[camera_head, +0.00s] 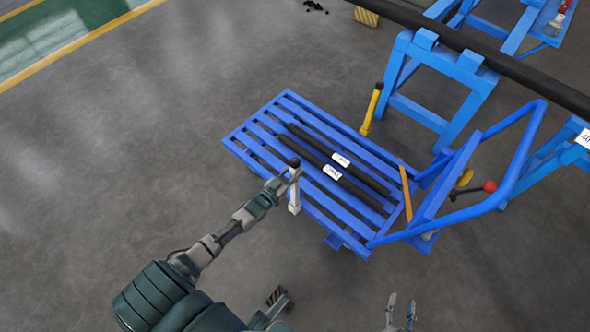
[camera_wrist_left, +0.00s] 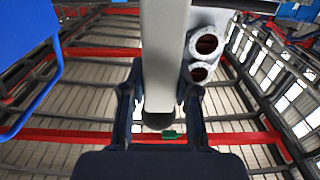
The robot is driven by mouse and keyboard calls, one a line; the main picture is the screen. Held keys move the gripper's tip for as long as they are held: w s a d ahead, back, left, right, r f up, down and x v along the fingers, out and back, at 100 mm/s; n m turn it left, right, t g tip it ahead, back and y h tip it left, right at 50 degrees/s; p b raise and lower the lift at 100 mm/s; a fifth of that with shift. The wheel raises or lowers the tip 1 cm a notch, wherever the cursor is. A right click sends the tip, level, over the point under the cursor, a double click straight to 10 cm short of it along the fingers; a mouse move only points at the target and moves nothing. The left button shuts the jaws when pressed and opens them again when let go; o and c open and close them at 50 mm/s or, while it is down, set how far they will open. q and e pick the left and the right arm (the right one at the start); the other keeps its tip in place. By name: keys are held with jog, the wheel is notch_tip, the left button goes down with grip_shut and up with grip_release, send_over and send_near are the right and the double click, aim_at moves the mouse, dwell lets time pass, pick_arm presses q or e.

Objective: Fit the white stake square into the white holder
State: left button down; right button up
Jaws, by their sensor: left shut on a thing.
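The white stake square (camera_head: 295,204) stands about upright at the near edge of the blue cart, with a black knob on top. My left gripper (camera_head: 294,174) is shut on it just below the knob. In the left wrist view the stake (camera_wrist_left: 163,50) runs between both fingers (camera_wrist_left: 160,110), its dark knob (camera_wrist_left: 159,121) at the lower end. I cannot make out the white holder; the stake's foot overlaps the cart edge, and I cannot tell whether it sits in anything. My right gripper (camera_head: 401,314) is open and empty at the bottom, off the cart.
The blue slatted cart (camera_head: 262,130) carries two black bars (camera_head: 320,170) with white labels. A yellow stake (camera_head: 371,108) with a black knob stands at its far edge. The cart's handle (camera_head: 520,150) rises at right. Blue trestles (camera_head: 440,75) stand behind. Floor at left is clear.

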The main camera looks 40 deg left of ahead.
aim_at(292, 178)
pick_arm(q)
jog(key=shift+f+b, duration=1.45)
jog(key=shift+f, duration=0.45)
pick_arm(e)
jog(key=shift+s+f, duration=0.2)
jog(key=shift+f, duration=0.9)
jog(key=shift+s+f, duration=0.15)
jog(key=shift+f, duration=0.95)
pick_arm(q)
jog(key=c, duration=0.8)
grip_release()
jog(key=shift+f, duration=0.1)
jog(key=s, duration=1.2)
jog(key=shift+a+f, duration=0.1)
jog(key=shift+a, duration=0.3)
jog(key=shift+d, duration=0.1)
pick_arm(e)
jog(key=shift+r, duration=0.1)
